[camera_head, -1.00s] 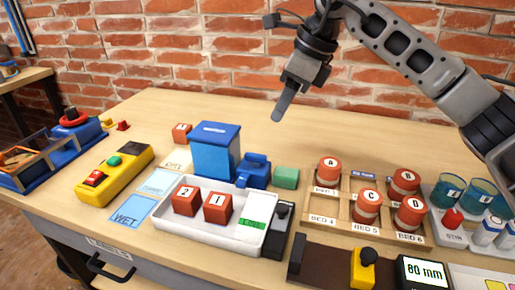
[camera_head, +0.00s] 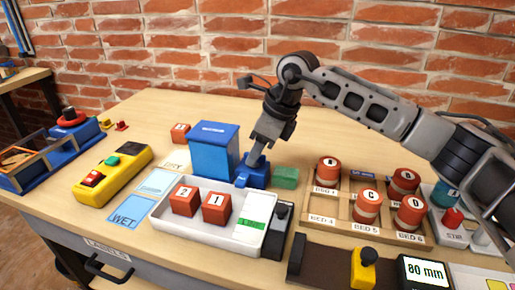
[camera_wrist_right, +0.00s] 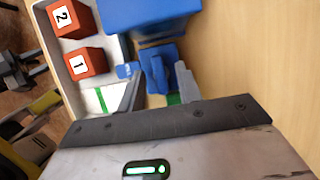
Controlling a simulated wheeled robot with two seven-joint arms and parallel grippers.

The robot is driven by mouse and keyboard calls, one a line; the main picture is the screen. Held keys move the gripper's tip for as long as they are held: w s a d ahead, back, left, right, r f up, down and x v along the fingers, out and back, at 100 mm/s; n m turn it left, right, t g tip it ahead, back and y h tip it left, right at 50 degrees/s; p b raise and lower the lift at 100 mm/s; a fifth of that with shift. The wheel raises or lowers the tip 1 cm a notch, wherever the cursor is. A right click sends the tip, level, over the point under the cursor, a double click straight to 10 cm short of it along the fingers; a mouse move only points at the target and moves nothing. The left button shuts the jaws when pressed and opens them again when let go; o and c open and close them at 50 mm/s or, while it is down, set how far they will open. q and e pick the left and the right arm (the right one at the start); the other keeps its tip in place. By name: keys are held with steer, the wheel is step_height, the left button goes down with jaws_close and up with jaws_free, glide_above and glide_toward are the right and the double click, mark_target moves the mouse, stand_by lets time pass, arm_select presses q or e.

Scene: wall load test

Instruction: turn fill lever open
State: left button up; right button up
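A blue tank (camera_head: 214,150) stands on the table behind the white tray. A smaller blue valve block (camera_head: 252,176) sits at its right; it also shows in the right wrist view (camera_wrist_right: 156,56). I take the fill lever to be the blue upright piece on this block, largely hidden in the head view. My right gripper (camera_head: 250,160) points down at the block. In the right wrist view its two fingers (camera_wrist_right: 160,82) are apart, with blue valve parts between them; contact cannot be told. My left gripper is not in the head view.
The white tray (camera_head: 165,227) holds red blocks 2 and 1 in front of the valve. A wooden rack (camera_head: 350,232) with red lettered cylinders stands further right.

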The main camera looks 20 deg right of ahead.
jaws_close()
steer(key=shift+n, duration=0.3)
steer(key=n+g, duration=0.1)
steer(key=n, duration=0.1)
steer(key=shift+w+n+y, duration=0.1)
steer(key=shift+n+y, duration=0.2)
steer(key=shift+y, duration=0.1)
steer(key=n+g, duration=0.2)
steer(key=n, duration=0.3)
steer(key=shift+w+r+p, duration=0.1)
steer(key=shift+w+p, duration=0.05)
steer(key=shift+p, duration=0.25)
steer(key=n+g, duration=0.1)
steer(key=n, duration=0.4)
steer(key=shift+w+g, duration=0.15)
steer(key=shift+g, duration=0.25)
steer(key=n+g+h, duration=0.1)
steer(key=n, duration=0.3)
steer(key=shift+n+h, duration=0.3)
steer(key=shift+h, duration=0.1)
steer(key=shift+w, duration=0.1)
